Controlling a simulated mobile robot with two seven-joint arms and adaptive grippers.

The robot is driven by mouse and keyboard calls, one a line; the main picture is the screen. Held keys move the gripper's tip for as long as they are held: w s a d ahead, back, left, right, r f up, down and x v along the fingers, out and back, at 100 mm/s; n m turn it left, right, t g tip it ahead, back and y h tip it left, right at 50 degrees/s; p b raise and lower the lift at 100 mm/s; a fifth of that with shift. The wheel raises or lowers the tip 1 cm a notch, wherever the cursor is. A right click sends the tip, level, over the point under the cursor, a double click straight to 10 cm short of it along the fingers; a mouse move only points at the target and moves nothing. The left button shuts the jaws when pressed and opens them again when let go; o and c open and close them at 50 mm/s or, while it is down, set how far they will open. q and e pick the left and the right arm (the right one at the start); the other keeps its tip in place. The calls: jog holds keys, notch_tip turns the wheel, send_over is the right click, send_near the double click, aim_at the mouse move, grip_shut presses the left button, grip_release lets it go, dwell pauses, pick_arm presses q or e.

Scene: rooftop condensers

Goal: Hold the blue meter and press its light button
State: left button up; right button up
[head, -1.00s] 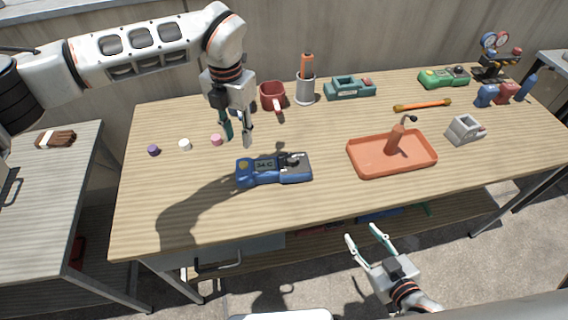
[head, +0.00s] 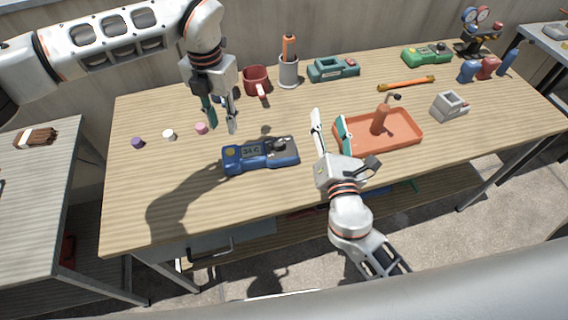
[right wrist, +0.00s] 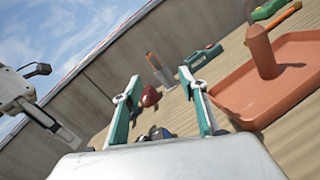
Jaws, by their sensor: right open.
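The blue meter (head: 240,163) lies flat on the table, its display reading up and a yellow round spot at its left end. A dark grey part sits on its right end. My left gripper (head: 221,127) hangs above and behind the meter, fingers apart and empty, pointing down. My right gripper (head: 330,116) is open and empty, to the right of the meter and beside the orange tray, apart from the meter. In the right wrist view, the meter (right wrist: 157,133) shows partly between the fingers, mostly hidden by my gripper's body.
The orange tray (head: 408,143) holding a brown torch-like tool (head: 381,120) is close to my right gripper. Behind stand a red mug (head: 256,79), a grey holder (head: 289,72) and a teal device (head: 333,69). Small purple, white and pink pieces lie left. The table front-left is clear.

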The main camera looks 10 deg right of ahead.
aim_at(280, 147)
jog(key=s+a+f+n, duration=0.1)
jog(key=a+f+n, duration=0.1)
jog(key=a+f, duration=0.1)
jog(key=s+a+f+n+y, duration=0.1)
jog(key=s+a+f+n, duration=0.1)
jog(key=a, duration=0.2)
jog(key=s+a+f+n+g+y, duration=0.1)
jog(key=a+f+n, duration=0.1)
jog(key=a+f, duration=0.1)
jog(key=shift+s+a+f, duration=0.15)
jog(key=shift+a+f, duration=0.15)
jog(key=shift+a, duration=0.35)
jog(key=shift+a+f, duration=0.1)
jog(key=shift+a, duration=0.1)
jog(key=shift+w+a, duration=0.15)
jog(key=shift+w, duration=1.75)
jog(key=shift+w+a, duration=0.1)
jog(key=shift+w, duration=1.75)
grip_shut()
pick_arm(q)
grip_shut()
pick_arm(e)
jog(key=shift+f, duration=0.1)
